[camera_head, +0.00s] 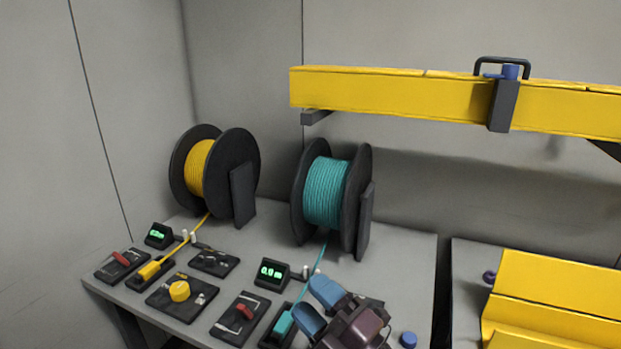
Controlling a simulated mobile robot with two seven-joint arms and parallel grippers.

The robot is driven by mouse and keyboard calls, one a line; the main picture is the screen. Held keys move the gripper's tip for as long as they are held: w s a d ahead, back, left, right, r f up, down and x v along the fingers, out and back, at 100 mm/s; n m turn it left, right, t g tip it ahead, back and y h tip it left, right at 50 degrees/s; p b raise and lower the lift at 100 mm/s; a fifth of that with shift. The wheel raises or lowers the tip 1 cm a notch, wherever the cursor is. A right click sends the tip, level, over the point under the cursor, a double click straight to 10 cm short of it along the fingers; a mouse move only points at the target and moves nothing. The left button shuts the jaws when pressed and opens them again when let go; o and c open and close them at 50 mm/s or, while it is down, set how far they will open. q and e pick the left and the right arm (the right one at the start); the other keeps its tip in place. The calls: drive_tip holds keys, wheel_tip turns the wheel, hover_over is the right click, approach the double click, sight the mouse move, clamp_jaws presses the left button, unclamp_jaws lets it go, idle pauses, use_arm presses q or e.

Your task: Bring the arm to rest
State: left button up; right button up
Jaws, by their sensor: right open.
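My right gripper (318,308) is at the bottom middle of the head view, low over the bench near its front. Its two blue fingertips are apart and I see nothing between them. The nearer fingertip is just right of the teal connector (284,324) on the teal fibre line; I cannot tell whether they touch. The gripper and its wrist hide part of the bench and a dark plate behind them. My left gripper does not show.
A yellow-fibre spool (199,166) and a teal-fibre spool (325,192) stand on the grey bench (400,262). A yellow beam (390,93) spans above. A gap separates the right-hand bench.

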drive_tip(key=s+d+f+m+h, duration=0.1)
drive_tip(key=d+f+m+h, duration=0.4)
drive_tip(key=d+m+h, duration=0.35)
drive_tip(key=s+d+f+m+h, duration=0.1)
drive_tip(key=d+f+m+h, duration=0.55)
drive_tip(key=d+m, duration=0.25)
drive_tip(key=s+d+f+m+g+h, duration=0.1)
drive_tip(key=s+d+f+m+g, duration=0.25)
drive_tip(key=s, duration=0.35)
drive_tip(key=s+d+f+m+g, duration=0.2)
drive_tip(key=s+d+f+g, duration=0.15)
drive_tip(key=s, duration=0.45)
drive_tip(key=s+d+f+m+g+h, duration=0.1)
drive_tip(key=s+d+f+m+g, duration=0.15)
drive_tip(key=s+f+g, duration=0.35)
drive_tip(key=w+f+n+t, duration=0.1)
drive_tip(key=w+f+t, duration=0.5)
drive_tip(key=t, duration=0.3)
drive_tip(key=shift+f+y, duration=0.4)
drive_tip(key=shift+f, duration=0.45)
